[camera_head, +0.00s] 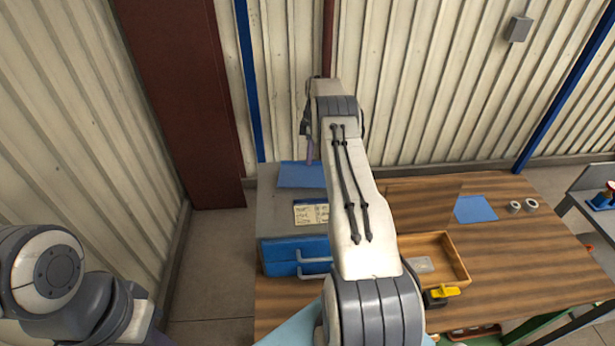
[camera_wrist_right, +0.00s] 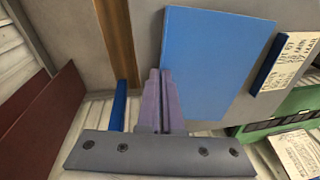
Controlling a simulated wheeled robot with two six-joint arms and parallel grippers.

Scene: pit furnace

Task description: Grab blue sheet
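A flat blue sheet (camera_head: 300,175) lies on the grey top of a box at the back left of the table, under my right arm. It fills the upper middle of the right wrist view (camera_wrist_right: 215,60), slightly tilted there. My right gripper (camera_head: 309,152) is at the sheet's far edge. Its purple fingers (camera_wrist_right: 161,75) are together, with only a thin line between them, and overlap the sheet's left edge in the wrist view. I cannot see any sheet pinched between them. My left arm shows at the lower left; its gripper is out of view.
The grey box has a blue drawer front (camera_head: 285,256) and a paper label (camera_head: 311,214). A second blue sheet (camera_head: 475,208) lies on the wooden table (camera_head: 530,255) beside tape rolls (camera_head: 522,206). A wooden tray (camera_head: 452,255) stands right of my arm. The corrugated wall (camera_head: 410,80) is close behind.

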